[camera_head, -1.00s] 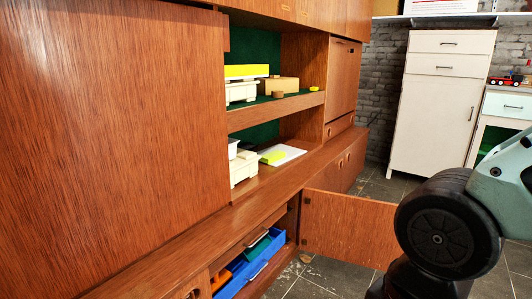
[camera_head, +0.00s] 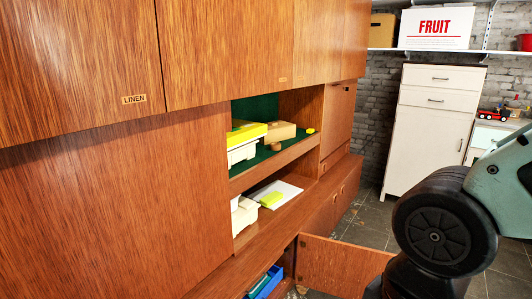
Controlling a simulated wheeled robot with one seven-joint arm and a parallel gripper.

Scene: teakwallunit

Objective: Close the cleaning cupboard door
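A low teak door (camera_head: 338,266) of the wall unit stands open, swung out from the base into the room. No label shows on it, so I cannot tell from the frame whether it is the cleaning cupboard. Beside its hinge side is an open compartment with a blue tray (camera_head: 265,284) inside, partly cut off by the bottom edge. My arm is at the right, in front of the door's outer end and hiding part of it. My gripper is not in view.
The teak wall unit (camera_head: 160,190) fills the left, with upper doors, one labelled LINEN (camera_head: 134,99). Shelves hold a yellow-lidded box (camera_head: 246,133) and a wooden box (camera_head: 279,131). A white cabinet (camera_head: 432,130) stands at the back. Tiled floor (camera_head: 372,222) is clear beyond the door.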

